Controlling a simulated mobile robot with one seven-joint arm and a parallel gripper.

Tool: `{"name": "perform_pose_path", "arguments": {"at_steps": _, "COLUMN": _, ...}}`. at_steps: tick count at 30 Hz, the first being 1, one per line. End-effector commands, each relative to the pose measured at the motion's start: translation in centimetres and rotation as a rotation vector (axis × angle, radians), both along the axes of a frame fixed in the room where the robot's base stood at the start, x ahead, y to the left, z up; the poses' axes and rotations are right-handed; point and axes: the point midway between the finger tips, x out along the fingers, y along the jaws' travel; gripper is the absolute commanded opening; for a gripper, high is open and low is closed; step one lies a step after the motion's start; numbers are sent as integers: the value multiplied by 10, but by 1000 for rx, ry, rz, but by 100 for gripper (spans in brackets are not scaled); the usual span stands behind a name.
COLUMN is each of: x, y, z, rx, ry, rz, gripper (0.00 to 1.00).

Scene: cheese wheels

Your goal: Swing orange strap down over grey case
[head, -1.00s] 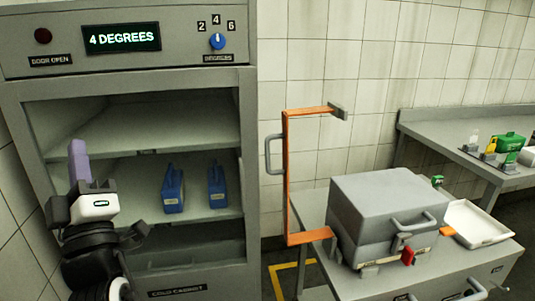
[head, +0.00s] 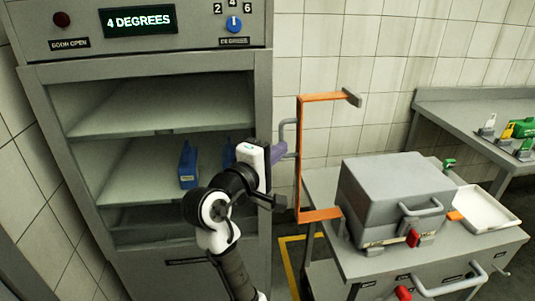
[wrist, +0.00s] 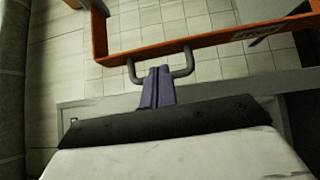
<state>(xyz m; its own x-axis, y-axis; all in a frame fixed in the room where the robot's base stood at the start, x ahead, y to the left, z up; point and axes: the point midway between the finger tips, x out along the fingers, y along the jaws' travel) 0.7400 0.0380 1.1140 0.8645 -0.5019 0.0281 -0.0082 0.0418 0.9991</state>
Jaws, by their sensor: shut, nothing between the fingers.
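The orange strap (head: 299,160) stands raised at the left side of the grey case (head: 390,195), with its upper arm reaching right above it. A grey catch (head: 352,97) sits at that arm's end. The strap's grey handle (head: 284,137) faces left; in the wrist view the handle (wrist: 184,66) shows with the strap (wrist: 215,37) behind it. My gripper (head: 278,152) has purple fingers beside the handle. In the wrist view my gripper (wrist: 158,72) is shut and empty, its tips between the handle's two ends. I cannot tell whether they touch it.
An open cold cabinet (head: 165,150) with blue items (head: 187,166) stands at the left. The case rests on a grey bench (head: 470,243) beside a white tray (head: 485,208). A side table (head: 480,107) with small green and yellow things stands at the right.

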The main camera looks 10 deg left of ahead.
Motion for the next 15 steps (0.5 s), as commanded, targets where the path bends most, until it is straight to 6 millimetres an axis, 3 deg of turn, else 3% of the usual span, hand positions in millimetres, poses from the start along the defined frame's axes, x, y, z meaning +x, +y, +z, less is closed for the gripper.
{"name": "perform_pose_path", "arguments": {"at_steps": 6, "x": 27, "y": -16, "z": 2, "rx": 1, "ry": 1, "rz": -1, "gripper": 0}}
{"name": "perform_pose_path", "arguments": {"at_steps": 15, "x": 34, "y": -19, "z": 1, "rx": 3, "ry": -1, "rz": 3, "gripper": 0}}
